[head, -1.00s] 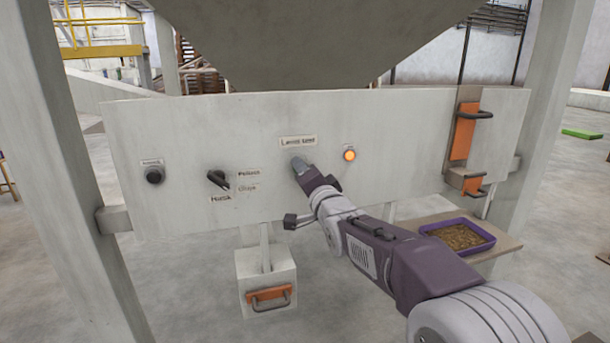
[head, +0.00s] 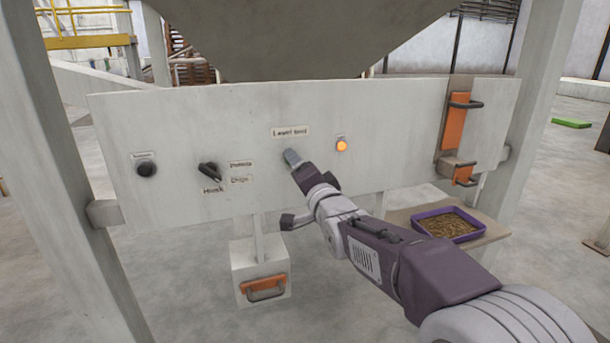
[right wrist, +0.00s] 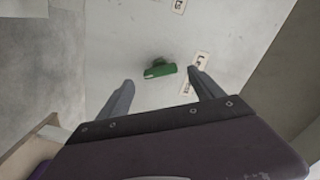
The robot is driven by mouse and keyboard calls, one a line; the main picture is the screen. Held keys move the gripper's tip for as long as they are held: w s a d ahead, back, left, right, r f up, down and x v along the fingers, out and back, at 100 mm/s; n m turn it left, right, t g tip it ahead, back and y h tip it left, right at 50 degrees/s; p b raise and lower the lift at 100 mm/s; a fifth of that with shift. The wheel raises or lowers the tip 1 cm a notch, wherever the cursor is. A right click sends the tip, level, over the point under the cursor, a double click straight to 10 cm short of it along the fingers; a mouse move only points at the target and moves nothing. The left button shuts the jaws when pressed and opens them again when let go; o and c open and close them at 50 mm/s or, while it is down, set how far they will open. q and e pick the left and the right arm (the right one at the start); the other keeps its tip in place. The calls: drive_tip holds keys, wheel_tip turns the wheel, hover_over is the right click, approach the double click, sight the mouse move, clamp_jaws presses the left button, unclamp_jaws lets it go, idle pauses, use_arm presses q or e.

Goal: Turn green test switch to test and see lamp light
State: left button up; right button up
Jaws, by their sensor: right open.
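The green test switch (right wrist: 160,70) is on the pale panel in the right wrist view, its handle lying nearly level across that picture. In the head view it is hidden behind my right gripper (head: 291,158), under a label (head: 290,132) that seems to read "Level test". In the right wrist view my right gripper (right wrist: 165,86) is open and empty; its fingertips lie to either side of and below the switch, not closed on it. The lamp (head: 342,145) right of the label glows orange. My left gripper is not in view.
The panel (head: 400,125) also has a black knob (head: 146,169), a black selector (head: 209,171) and orange handled plates (head: 456,120) at right. Below are a box (head: 243,270) with an orange handle and a purple tray (head: 478,235) of pellets on a shelf. Frame posts flank the panel.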

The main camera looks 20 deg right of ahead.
drive_tip(key=s, duration=0.6)
drive_tip(key=shift+p, duration=0.45)
drive_tip(key=shift+d, duration=0.1)
